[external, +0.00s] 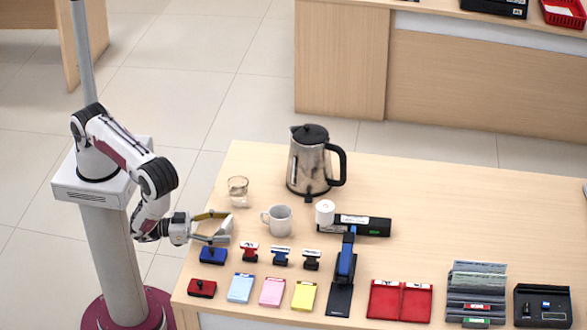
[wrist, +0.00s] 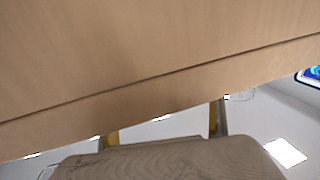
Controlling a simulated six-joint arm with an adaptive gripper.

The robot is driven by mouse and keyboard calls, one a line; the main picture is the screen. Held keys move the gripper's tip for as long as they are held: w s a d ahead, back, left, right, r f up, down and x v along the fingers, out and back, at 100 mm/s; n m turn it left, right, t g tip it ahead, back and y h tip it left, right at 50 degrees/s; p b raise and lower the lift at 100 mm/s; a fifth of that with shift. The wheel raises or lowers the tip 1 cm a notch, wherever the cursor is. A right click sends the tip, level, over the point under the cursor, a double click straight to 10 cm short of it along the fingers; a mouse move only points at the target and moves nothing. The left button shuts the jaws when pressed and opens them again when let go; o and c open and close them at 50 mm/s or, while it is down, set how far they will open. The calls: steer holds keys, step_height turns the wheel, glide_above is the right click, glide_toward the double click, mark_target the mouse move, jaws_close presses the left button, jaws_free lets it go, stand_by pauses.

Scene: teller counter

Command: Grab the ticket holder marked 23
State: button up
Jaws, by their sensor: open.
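Three small holder-like pieces with white labels stand in a row near the left front of the counter: a red one (external: 249,252), a blue one (external: 281,256) and a black one (external: 312,260). Their markings are too small to read, so I cannot tell which, if any, is marked 23. My gripper (external: 222,228) is open and empty, left of the red piece and above the counter's left part. In the wrist view my gripper (wrist: 164,127) shows two yellowish fingers spread apart, with no holder between them.
A blue pad (external: 213,256) lies below my gripper, with a red pad (external: 202,288) in front. A glass (external: 238,191), a white mug (external: 279,220) and a kettle (external: 311,165) stand behind. The counter's back right is clear.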

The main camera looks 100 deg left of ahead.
steer(key=shift+w, duration=0.3)
stand_by(0.4)
steer(key=c, duration=1.2)
